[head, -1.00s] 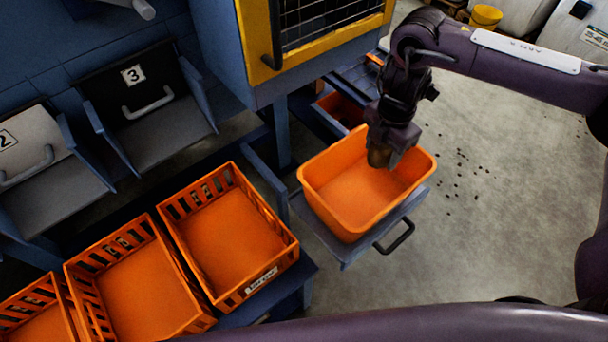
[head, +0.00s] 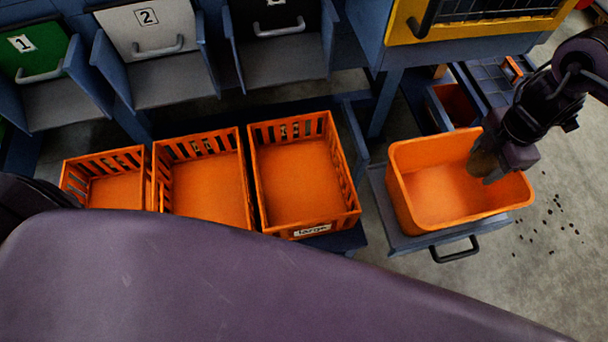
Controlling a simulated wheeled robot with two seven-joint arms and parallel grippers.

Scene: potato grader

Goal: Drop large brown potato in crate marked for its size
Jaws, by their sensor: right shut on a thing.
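My right gripper (head: 492,170) is shut on a brown potato (head: 484,164), pointing down inside the right part of an orange tub (head: 412,205). The potato is partly hidden by the fingers. The tub shows no other potato. The crate labelled "large" (head: 312,229) is an open orange slatted crate left of the tub, and it looks empty. Two more orange crates, a middle crate (head: 202,143) and a left crate (head: 104,161), stand beside it; their front labels are hidden behind my arm. My left gripper is out of view.
Numbered chutes 1 (head: 45,73), 2 (head: 160,50) and a third black one (head: 283,27) hang behind the crates. A blue post (head: 356,140) stands between the large crate and the tub. The tub sits on a shelf with a black handle (head: 455,250). Dark crumbs lie on the floor at right.

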